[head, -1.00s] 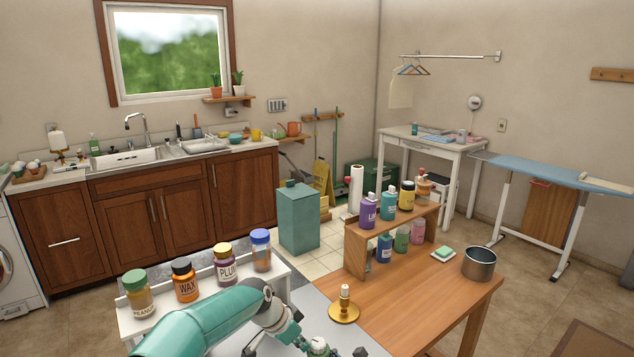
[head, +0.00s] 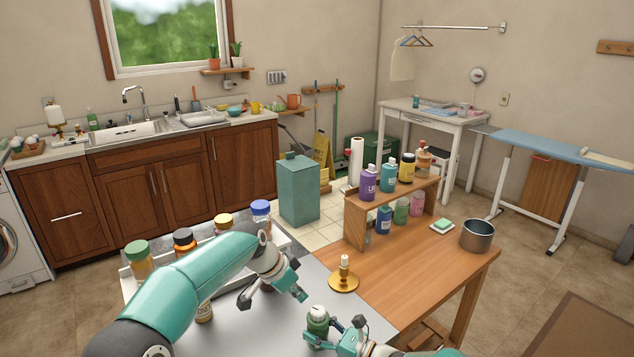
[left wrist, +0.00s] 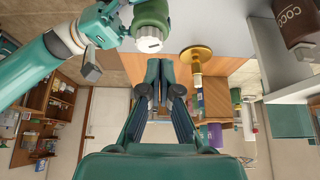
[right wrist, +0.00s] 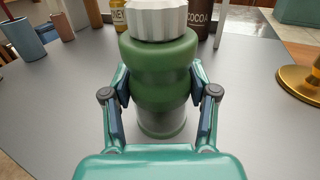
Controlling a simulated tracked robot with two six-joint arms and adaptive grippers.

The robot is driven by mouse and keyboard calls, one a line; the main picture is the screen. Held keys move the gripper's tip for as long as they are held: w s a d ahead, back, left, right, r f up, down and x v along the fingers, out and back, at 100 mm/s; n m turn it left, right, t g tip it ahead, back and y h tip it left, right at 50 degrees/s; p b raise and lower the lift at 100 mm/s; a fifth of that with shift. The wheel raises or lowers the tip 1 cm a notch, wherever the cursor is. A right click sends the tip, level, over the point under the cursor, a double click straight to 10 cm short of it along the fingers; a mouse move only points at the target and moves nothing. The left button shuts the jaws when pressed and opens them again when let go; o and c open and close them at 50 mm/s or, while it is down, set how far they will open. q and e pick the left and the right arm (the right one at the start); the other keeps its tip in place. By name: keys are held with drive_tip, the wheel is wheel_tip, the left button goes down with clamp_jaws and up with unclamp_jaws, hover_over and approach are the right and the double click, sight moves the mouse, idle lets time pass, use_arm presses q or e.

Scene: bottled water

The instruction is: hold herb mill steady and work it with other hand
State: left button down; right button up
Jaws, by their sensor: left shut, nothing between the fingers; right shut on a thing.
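The herb mill (head: 318,322) is green with a pale ridged cap and stands upright on the grey tabletop. My right gripper (head: 332,337) is shut around its green body, one finger on each side in the right wrist view (right wrist: 160,90). The mill's cap and upper body also show at the top of the left wrist view (left wrist: 150,28). My left gripper (head: 273,297) is shut and empty, above the table to the left of the mill and apart from it. Its fingers show in the middle of the left wrist view (left wrist: 160,88).
A brass candle holder (head: 343,281) stands just behind the mill. Several lidded jars stand at the left, including a blue-lidded one (head: 261,215). A wooden shelf of bottles (head: 357,225) and a metal pot (head: 477,236) are farther back. Grey tabletop between is clear.

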use_arm(q)
drive_tip(key=shift+s+d+f, duration=0.25)
drive_tip(key=shift+s+f, duration=0.05)
drive_tip(key=shift+f, duration=0.7)
drive_tip(key=shift+s+d+f, duration=0.25)
drive_tip(key=shift+s+f, duration=0.05)
drive_tip(key=shift+f, duration=0.7)
drive_tip(key=shift+s+d+f, duration=0.25)
drive_tip(key=shift+s+f, duration=0.05)
drive_tip(key=shift+f, duration=0.7)
drive_tip(key=shift+w+d, duration=0.15)
drive_tip(key=shift+w, duration=0.1)
drive_tip(key=shift+w+a, duration=0.25)
drive_tip(key=shift+w, duration=0.1)
use_arm(e)
drive_tip(key=shift+a, duration=0.1)
use_arm(q)
drive_tip(key=shift+s+a, duration=0.1)
drive_tip(key=shift+a, duration=0.05)
drive_tip(key=shift+s+a, duration=0.15)
drive_tip(key=shift+a, duration=0.05)
wheel_tip(320, 180, up, 6)
hover_over(313, 321)
drive_tip(key=a, duration=0.3)
drive_tip(key=shift+s+d, duration=0.15)
drive_tip(key=shift+s, duration=0.25)
